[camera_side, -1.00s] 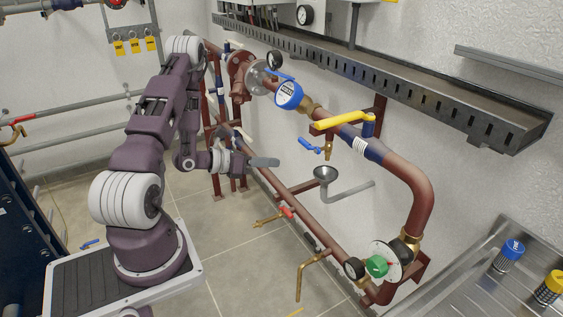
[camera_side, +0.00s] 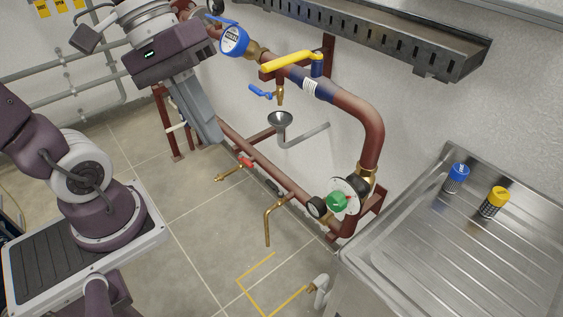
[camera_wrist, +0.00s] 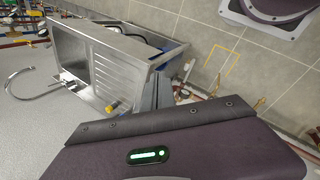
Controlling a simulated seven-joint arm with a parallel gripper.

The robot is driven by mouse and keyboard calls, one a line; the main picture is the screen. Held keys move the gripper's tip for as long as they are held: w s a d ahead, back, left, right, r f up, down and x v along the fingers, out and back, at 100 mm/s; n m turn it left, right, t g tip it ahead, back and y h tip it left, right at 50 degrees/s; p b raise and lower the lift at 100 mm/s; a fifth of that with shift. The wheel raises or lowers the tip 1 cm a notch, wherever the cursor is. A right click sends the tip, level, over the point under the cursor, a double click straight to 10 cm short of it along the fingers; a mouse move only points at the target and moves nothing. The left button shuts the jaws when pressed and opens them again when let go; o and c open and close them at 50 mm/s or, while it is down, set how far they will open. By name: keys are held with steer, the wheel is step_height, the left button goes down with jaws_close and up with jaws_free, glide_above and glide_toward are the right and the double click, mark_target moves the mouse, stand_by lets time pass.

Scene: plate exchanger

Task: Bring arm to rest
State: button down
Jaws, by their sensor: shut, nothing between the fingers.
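My gripper (camera_side: 207,135) is in the upper left of the side view, with its grey fingers together and pointing down. It holds nothing and hangs in front of the red-brown pipework (camera_side: 358,110); I cannot tell the exact gap. In the wrist view the grey fingers (camera_wrist: 160,80) stick up beyond the dark purple gripper body. My arm is bent, and its middle part is cut off by the left edge of the side view.
A yellow-handled valve (camera_side: 288,60), a blue gauge (camera_side: 234,40), a funnel (camera_side: 281,119) and a green knob (camera_side: 337,201) sit along the pipework. A steel sink counter (camera_side: 480,240) with blue (camera_side: 456,178) and yellow (camera_side: 494,202) capped containers is at right. The tiled floor (camera_side: 195,215) is open.

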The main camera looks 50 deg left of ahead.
steer(key=s+a+m+t+y, duration=0.1)
steer(key=m, duration=0.1)
steer(key=s+a+m+t+y, duration=0.1)
steer(key=a+m+y, duration=0.1)
steer(key=s+a+m+t+y, duration=0.1)
steer(key=m+t+y, duration=0.1)
steer(key=shift+a+r, duration=0.2)
steer(key=shift+r, duration=0.05)
